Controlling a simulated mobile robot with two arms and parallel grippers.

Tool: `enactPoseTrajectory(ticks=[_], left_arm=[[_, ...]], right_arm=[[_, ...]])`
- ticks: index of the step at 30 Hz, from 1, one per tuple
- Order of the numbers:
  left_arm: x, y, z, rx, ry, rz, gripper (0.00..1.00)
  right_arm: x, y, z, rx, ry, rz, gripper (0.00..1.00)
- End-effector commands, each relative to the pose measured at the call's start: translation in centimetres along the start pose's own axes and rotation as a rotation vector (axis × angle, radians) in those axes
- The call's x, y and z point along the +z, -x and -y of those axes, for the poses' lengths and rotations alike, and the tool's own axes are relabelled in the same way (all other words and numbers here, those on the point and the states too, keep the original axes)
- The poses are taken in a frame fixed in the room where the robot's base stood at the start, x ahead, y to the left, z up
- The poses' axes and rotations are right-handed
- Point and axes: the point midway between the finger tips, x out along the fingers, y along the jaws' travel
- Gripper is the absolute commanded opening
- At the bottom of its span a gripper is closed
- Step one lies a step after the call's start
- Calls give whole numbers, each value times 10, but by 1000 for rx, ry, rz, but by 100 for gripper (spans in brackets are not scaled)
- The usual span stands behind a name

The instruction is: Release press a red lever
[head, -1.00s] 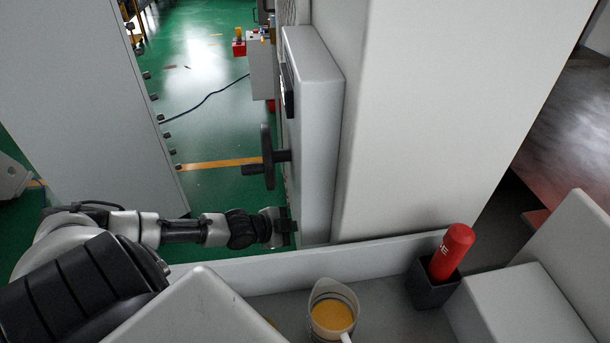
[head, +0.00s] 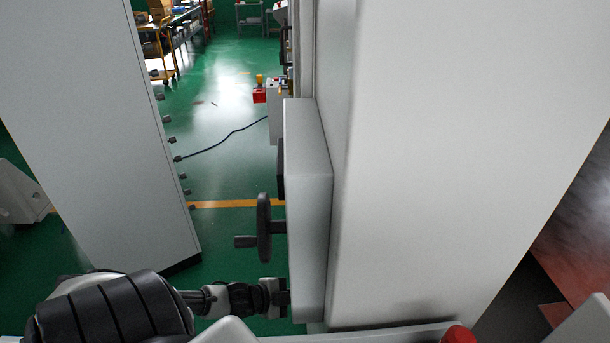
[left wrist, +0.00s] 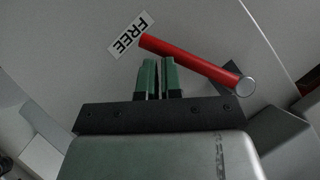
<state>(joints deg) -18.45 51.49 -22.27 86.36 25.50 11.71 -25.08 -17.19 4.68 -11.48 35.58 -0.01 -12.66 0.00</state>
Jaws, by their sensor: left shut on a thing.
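How much of the lever lies between the fingers is hard to see. In the head view my left gripper (head: 284,298) is against the side of the grey cabinet box (head: 310,200), below a black handwheel (head: 264,227). The lever is hidden there. My right gripper is not in view.
A tall grey cabinet (head: 100,120) stands at the left, with a green floor aisle (head: 225,130) between it and the box. A large pale panel (head: 430,160) fills the right. A red cylinder top (head: 458,335) shows at the bottom edge.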

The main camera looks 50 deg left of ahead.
Motion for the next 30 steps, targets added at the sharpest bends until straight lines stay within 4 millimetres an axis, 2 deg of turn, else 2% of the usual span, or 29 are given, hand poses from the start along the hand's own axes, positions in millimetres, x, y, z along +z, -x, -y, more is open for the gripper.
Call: enactPoseTrajectory(ticks=[3, 5, 8, 12, 14, 17, 25, 30], left_arm=[[0, -7, -4, -4, 0, -18, 0], [2, -9, -4, -3, 0, -19, 0], [7, -11, -3, -3, -1, -16, 0], [12, -14, -1, -4, -1, -14, 0], [14, -15, 0, -4, -1, -14, 0], [17, -16, 1, -4, -2, -12, 0], [21, -18, 4, -3, -1, -8, 0], [22, -18, 4, -3, -1, -7, 0]], right_arm=[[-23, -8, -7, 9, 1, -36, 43], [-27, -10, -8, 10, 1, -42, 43], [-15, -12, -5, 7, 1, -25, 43], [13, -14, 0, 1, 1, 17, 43], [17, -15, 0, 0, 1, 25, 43], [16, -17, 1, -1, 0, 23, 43], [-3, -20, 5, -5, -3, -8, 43], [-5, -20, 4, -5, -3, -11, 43]])
